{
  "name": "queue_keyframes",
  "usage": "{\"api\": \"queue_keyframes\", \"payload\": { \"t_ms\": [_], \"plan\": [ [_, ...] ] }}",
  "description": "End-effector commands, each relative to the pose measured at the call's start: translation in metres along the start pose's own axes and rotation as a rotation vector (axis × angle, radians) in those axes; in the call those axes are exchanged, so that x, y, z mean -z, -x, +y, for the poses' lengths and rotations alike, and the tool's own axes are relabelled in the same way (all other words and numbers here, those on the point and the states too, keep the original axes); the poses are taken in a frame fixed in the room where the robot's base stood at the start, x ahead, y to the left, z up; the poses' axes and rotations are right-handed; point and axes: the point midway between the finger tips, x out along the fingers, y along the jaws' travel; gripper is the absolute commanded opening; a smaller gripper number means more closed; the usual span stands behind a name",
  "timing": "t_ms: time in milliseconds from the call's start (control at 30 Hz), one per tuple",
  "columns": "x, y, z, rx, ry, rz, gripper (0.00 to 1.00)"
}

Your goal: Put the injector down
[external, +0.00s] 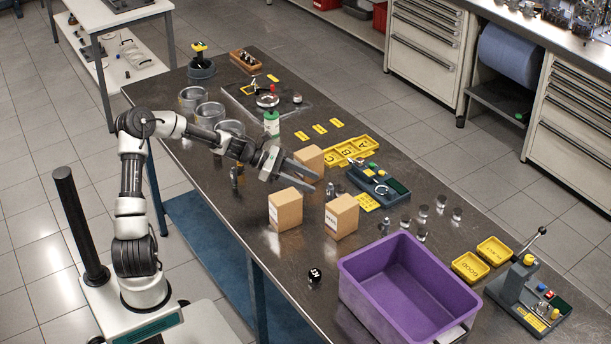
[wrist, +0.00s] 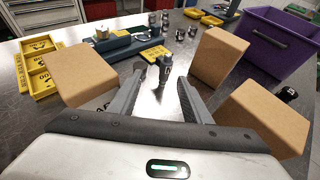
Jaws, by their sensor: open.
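My gripper (external: 312,181) is open, low over the middle of the table, with its fingers among three cardboard boxes. In the wrist view, a small dark grey upright part (wrist: 165,68), which looks like the injector, shows between and just beyond the open fingertips (wrist: 162,80). It appears to stand on the metal table, with a gap to each finger.
Cardboard boxes stand close by: one behind (external: 309,157), one in front (external: 285,209), one at right (external: 341,216). A purple bin (external: 358,290) stands at the near right.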

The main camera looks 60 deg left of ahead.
Motion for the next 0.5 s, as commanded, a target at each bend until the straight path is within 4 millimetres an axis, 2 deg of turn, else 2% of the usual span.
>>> {"api": "queue_keyframes", "payload": {
  "t_ms": [300, 500],
  "plan": [
    [0.002, -0.043, -0.009, 0.003, -0.001, -0.002, 0.44],
    [0.001, -0.052, -0.008, 0.0, 0.0, -0.001, 0.44]
  ]
}}
